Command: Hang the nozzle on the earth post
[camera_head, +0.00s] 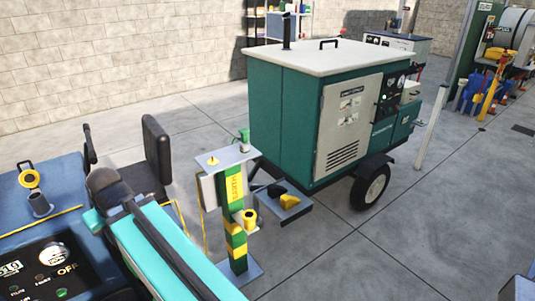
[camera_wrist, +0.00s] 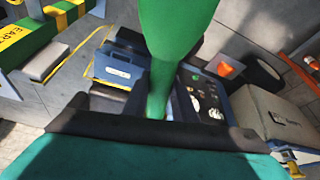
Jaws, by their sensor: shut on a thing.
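The earth post (camera_head: 236,207) is green and yellow and stands upright on a base plate in the head view. It has a flat top plate and a yellow ring-shaped holder (camera_head: 249,219) low on its side. Part of the post (camera_wrist: 40,32) shows at the upper left of the wrist view. My gripper (camera_head: 123,155) has dark fingers, left of the post and apart from it. It is shut on the nozzle (camera_wrist: 165,50), a green shape in the wrist view's upper middle. The nozzle's lower end and the finger contact are hidden.
A green generator trailer (camera_head: 300,120) stands close behind the post. A grey tray (camera_head: 290,212) with a yellow piece is right of the post. A blue cabinet (camera_head: 65,220) with a control panel fills the left. The floor at front right is clear.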

